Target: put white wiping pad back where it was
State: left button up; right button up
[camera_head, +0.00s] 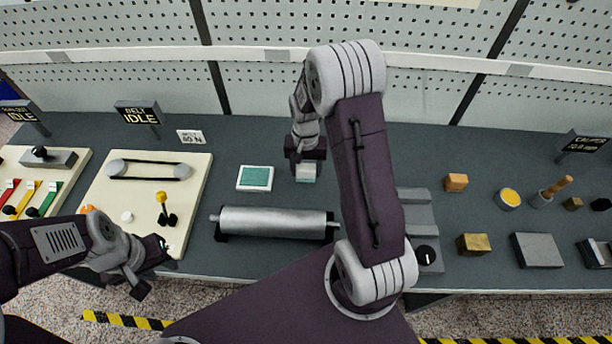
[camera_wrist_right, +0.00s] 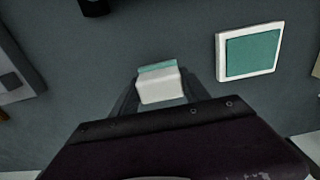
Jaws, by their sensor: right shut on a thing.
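The white wiping pad (camera_head: 306,173) is a small block, white with a teal strip along one edge. My right gripper (camera_head: 305,168) is shut on it near the middle of the table. The pad also shows between the fingers in the right wrist view (camera_wrist_right: 158,88). I cannot tell whether it touches the table. A white-rimmed square with a teal face (camera_head: 255,178) lies just left of it, apart from the pad, and shows to the right in the wrist view (camera_wrist_right: 250,50). My left gripper (camera_head: 150,268) is low at the left, by the belt board's front corner; its fingers are unclear.
A metal roller (camera_head: 272,222) lies in front of the pad. The belt board (camera_head: 110,200) with a yellow-knobbed lever stands left. My right arm hides part of a grey stepped block (camera_head: 418,215). Several small blocks and tools lie right. Bare table surrounds the teal square.

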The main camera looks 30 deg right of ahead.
aim_at(306, 178)
jog(key=shift+s+d+f, duration=0.1)
jog(key=shift+s+f, duration=0.05)
jog(key=shift+f, duration=0.2)
notch_tip(306, 178, down, 3)
jog(key=shift+r, duration=0.1)
jog(key=shift+f, duration=0.25)
jog(key=shift+f, duration=0.2)
jog(key=o, duration=1.5)
jog(key=shift+c, duration=0.2)
